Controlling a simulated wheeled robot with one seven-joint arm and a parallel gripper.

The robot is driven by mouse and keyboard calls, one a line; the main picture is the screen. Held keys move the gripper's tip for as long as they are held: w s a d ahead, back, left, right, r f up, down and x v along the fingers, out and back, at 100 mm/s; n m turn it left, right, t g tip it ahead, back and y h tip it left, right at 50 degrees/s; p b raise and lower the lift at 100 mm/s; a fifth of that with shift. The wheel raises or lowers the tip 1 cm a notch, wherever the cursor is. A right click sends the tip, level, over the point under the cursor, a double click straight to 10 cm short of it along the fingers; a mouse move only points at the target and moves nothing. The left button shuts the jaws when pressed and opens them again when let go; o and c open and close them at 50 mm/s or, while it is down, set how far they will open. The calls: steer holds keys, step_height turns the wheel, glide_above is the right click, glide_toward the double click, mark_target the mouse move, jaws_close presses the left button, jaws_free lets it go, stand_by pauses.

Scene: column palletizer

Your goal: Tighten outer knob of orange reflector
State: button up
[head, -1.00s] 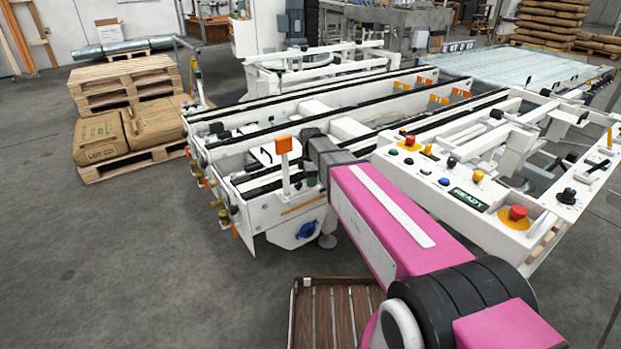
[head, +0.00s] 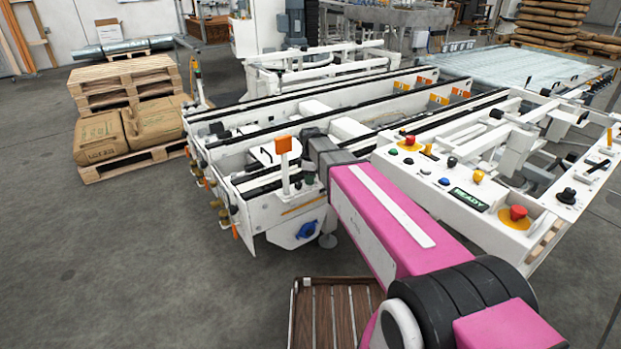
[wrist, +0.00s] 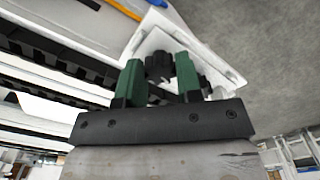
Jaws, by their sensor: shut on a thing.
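The orange reflector (head: 284,144) stands on a short white post at the near end of the white conveyor frame in the head view. In the wrist view my gripper (wrist: 158,78) has its two green fingers on either side of a black knob (wrist: 158,64). The gripper is shut on this knob, which sits in front of a white plate (wrist: 150,40). The reflector cannot be made out in the wrist view. In the head view the knob cannot be made out, and my gripper is mostly hidden beside the reflector post.
The conveyor's white rails (head: 270,108) run close around my gripper. A control panel (head: 470,185) with red stop buttons stands to the right. A blue knob (head: 307,230) is low on the frame's end. Open floor (head: 110,260) lies to the left.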

steer(key=m, duration=1.3)
steer(key=shift+m, duration=0.4)
stand_by(0.3)
steer(key=o, duration=0.9)
steer(key=shift+o, duration=0.2)
steer(key=shift+a, duration=0.1)
